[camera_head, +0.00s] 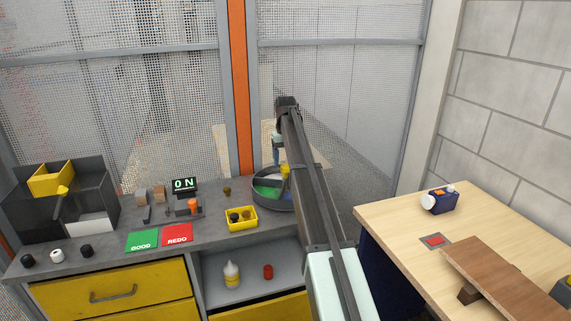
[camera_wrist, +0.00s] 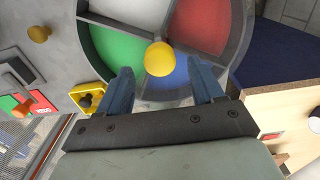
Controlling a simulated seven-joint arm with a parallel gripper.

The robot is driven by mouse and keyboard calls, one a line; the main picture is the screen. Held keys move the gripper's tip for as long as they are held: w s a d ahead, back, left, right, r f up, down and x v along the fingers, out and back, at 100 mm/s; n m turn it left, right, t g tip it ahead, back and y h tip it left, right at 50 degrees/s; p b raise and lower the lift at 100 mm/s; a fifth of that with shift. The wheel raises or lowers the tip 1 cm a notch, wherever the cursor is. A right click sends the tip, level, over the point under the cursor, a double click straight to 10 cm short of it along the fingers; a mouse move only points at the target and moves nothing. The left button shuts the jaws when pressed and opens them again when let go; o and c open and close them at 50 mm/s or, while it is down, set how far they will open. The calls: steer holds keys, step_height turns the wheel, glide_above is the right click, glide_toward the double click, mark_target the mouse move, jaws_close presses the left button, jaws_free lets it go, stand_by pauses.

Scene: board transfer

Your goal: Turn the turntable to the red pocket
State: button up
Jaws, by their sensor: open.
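The turntable (camera_head: 272,207) is a round grey dish on the grey bench, partly hidden by my arm in the head view. In the wrist view its pockets show as green (camera_wrist: 120,58), white (camera_wrist: 140,10), red (camera_wrist: 200,22) and blue (camera_wrist: 165,84), split by grey dividers. The red pocket is at the upper right there. A yellow knob (camera_wrist: 160,58) stands at the turntable's middle; it also shows in the head view (camera_head: 285,170). My gripper (camera_wrist: 159,70) is open over the turntable, its blue fingers apart on either side of the knob's near side. Contact is not visible.
A yellow tray (camera_head: 242,224) with dark round parts sits close by the turntable. Green GOOD (camera_head: 142,240) and red REDO (camera_head: 177,235) pads, and an ON display (camera_head: 184,185), lie further left. A wooden table (camera_head: 400,210) stands at the right, mesh fencing behind.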

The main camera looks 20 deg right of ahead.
step_height(320, 180, up, 12)
steer(key=shift+f, duration=0.25)
stand_by(0.3)
